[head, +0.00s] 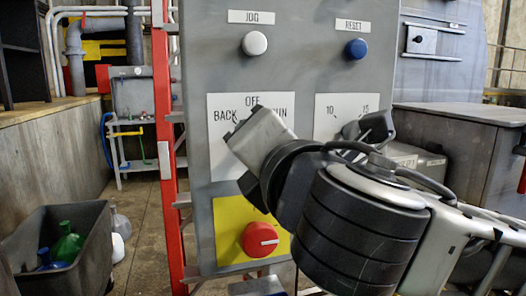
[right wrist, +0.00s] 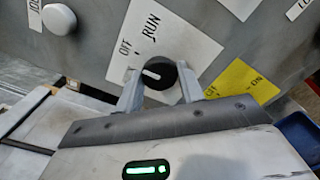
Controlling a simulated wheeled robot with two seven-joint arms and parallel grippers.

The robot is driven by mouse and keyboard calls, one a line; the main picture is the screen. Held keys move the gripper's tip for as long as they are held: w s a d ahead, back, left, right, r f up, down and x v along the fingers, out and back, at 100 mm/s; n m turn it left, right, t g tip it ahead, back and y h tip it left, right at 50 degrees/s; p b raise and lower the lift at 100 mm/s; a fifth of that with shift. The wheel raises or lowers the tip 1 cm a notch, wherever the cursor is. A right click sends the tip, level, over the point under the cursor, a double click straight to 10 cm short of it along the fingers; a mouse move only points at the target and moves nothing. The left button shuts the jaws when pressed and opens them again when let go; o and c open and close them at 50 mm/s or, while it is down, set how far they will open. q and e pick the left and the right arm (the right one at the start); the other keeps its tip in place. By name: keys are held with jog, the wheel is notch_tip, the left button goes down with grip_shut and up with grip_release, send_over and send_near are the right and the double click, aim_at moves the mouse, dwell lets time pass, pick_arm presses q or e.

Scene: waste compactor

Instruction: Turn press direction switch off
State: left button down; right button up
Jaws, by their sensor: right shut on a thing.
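The press direction switch is a black round knob (right wrist: 158,74) with a white pointer mark, seen in the right wrist view. Its mark lies toward the picture's left, with OFF up and left of the knob and RUN above it. Its white label plate (head: 222,152) reads BACK, OFF and RUN in the head view, where my right gripper (head: 250,138) hides the knob. In the right wrist view my right gripper (right wrist: 160,92) has one finger on each side of the knob and is shut on it. BACK is out of sight there. My left gripper is in neither view.
The grey panel also carries a white JOG button (head: 255,43), a blue RESET button (head: 356,48) and a red knob (head: 260,240) on a yellow plate. A red ladder rail (head: 164,130) stands left of it. A dark bin (head: 85,272) holds bottles on the floor.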

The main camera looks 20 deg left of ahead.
dwell(0.3)
jog(key=o, duration=1)
jog(key=shift+s, duration=0.1)
